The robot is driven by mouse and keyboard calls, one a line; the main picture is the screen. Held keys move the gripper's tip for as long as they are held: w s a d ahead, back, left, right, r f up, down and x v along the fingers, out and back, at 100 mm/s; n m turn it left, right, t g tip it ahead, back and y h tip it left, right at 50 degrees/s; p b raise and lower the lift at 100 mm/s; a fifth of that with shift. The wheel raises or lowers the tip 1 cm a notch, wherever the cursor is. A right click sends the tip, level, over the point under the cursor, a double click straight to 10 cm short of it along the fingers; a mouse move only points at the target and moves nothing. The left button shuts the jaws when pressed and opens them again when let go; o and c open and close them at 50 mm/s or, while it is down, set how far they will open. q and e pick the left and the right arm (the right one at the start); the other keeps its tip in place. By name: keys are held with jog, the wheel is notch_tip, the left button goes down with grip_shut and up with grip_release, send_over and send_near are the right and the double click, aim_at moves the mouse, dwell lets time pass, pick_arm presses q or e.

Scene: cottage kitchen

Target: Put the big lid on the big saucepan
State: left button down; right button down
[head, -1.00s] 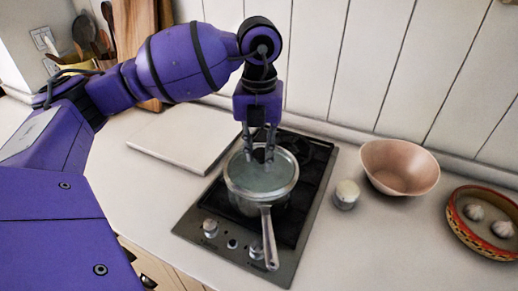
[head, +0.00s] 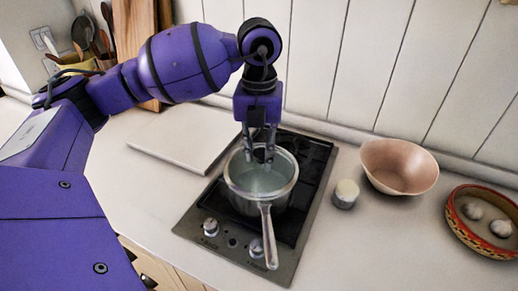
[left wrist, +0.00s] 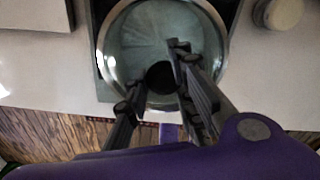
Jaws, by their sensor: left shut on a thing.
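The big lid (head: 258,181) is a round glass lid with a pale metal rim. It lies level at the mouth of the big saucepan (head: 246,205), a metal pan whose handle points to the front. I cannot tell whether the rim is fully seated. My left gripper (head: 259,156) points straight down over the lid and is shut on its knob. In the left wrist view the glass of the lid (left wrist: 137,38) shows around the dark knob, with the left gripper's fingers (left wrist: 152,80) on either side. My right gripper is out of view.
The saucepan stands on a black hob (head: 308,160) with knobs at its front. A white board (head: 180,138) lies to the left. A small pale jar (head: 346,194), a pink bowl (head: 399,166) and a patterned dish (head: 470,243) with garlic bulbs stand to the right.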

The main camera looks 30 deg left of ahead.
pick_arm(q)
jog(key=shift+f, duration=0.45)
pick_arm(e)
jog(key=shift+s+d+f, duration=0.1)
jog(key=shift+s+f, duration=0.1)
pick_arm(q)
jog(key=c, duration=1.8)
grip_release()
jog(key=shift+o, duration=0.2)
